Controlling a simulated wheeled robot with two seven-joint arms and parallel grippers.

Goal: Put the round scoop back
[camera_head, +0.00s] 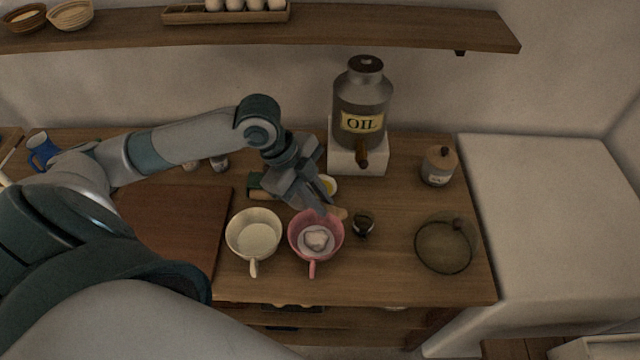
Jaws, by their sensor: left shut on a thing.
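My left gripper (328,207) reaches in from the left and is shut on the light wooden handle of what looks like the round scoop (363,226). The small dark scoop bowl is to the right of the fingertips, just above or on the wooden counter; I cannot tell if it touches. The pink cup (294,236), with a pale lump inside, is just below and left of the fingertips. The cream cup (232,240), with pale contents, stands to its left. My right gripper is not in view.
The oil canister (348,100) stands on a white block behind my gripper. A lidded jar (438,165) and a round dark-rimmed dish (421,258) are at the right. A brown board (190,225) and blue mug (42,152) are at the left. The counter's front right is clear.

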